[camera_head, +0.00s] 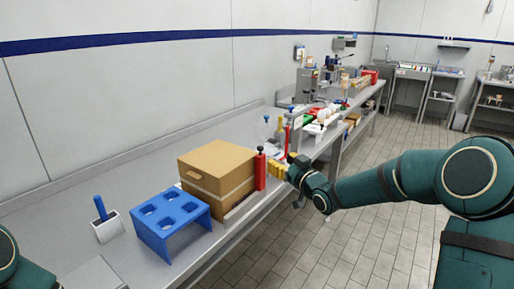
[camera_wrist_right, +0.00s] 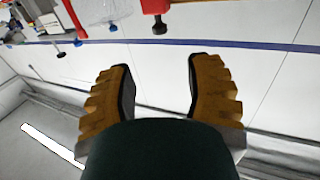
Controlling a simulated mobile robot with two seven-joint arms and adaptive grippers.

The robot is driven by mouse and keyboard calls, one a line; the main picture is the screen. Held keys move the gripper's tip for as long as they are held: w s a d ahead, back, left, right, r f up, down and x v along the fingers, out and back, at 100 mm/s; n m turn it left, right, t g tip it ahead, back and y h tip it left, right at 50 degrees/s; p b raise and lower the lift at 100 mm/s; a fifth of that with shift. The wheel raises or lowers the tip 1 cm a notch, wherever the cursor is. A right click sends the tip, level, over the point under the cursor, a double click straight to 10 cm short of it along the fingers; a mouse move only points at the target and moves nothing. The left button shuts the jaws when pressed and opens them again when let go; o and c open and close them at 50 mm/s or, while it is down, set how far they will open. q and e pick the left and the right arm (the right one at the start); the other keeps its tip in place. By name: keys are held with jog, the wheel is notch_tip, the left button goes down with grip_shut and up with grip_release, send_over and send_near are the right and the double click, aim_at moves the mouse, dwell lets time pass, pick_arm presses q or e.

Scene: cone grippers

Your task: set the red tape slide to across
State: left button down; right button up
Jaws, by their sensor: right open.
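The red tape slide (camera_head: 260,171) is an upright red block with a dark knob, standing on a light rail at the front of the cardboard box. In the right wrist view, a red block with a dark knob (camera_wrist_right: 156,6) shows at the top edge, partly cut off; it looks like the same slide. My right gripper (camera_head: 277,168) is just right of the slide, with its yellow fingers towards it. In the right wrist view its fingers (camera_wrist_right: 160,82) are apart with nothing between them. My left gripper is out of view.
The cardboard box (camera_head: 215,170) stands behind the rail (camera_head: 242,207). A blue holder with holes (camera_head: 170,217) and a white cup with a blue handle (camera_head: 106,227) are to the left. Another red upright part (camera_head: 287,141) and bench clutter lie beyond.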

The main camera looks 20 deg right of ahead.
aim_at(262, 148)
jog(key=x, duration=1.2)
jog(key=shift+a+f+b, duration=0.1)
jog(key=shift+b, duration=0.25)
grip_shut()
